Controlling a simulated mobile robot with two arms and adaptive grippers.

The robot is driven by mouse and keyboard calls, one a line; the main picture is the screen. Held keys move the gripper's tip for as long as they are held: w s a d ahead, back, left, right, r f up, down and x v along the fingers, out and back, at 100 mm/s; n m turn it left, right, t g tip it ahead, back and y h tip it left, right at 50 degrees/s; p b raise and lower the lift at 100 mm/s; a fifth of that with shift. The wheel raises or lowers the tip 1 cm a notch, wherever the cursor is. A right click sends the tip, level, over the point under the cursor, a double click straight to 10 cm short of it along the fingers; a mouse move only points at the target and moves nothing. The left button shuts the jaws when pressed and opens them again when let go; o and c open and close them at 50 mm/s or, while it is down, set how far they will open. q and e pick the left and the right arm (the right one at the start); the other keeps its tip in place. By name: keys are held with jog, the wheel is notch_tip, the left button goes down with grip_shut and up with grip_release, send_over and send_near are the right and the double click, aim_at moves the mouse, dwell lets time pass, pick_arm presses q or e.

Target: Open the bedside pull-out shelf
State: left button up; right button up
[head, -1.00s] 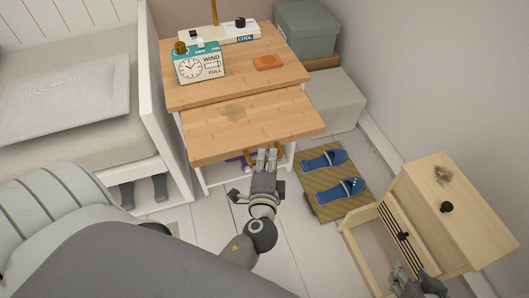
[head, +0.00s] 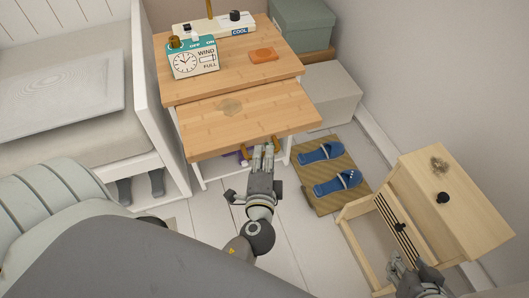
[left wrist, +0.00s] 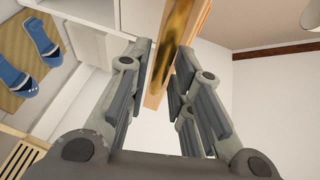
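The pull-out shelf (head: 280,112) is a light wooden board standing out from under the top of the bedside table (head: 235,72). A brass handle (head: 275,148) is at its front edge, partly hidden by my left gripper. My left gripper (head: 263,150) is at the middle of that edge. In the left wrist view, its fingers (left wrist: 164,55) are apart on either side of the brass handle (left wrist: 174,50), with a narrow gap on the left side. My right gripper (head: 398,264) is low at the right beside a small cabinet; its fingers are too small to judge.
A clock box (head: 192,58), an orange item (head: 263,55) and a power strip (head: 213,24) sit on the table. Blue slippers (head: 338,182) lie on a mat at the right. The small wooden cabinet (head: 455,205) stands open at lower right. The bed (head: 65,100) is at left.

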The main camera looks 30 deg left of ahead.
pick_arm(q)
jog(key=v, duration=1)
jog(key=shift+s, duration=0.2)
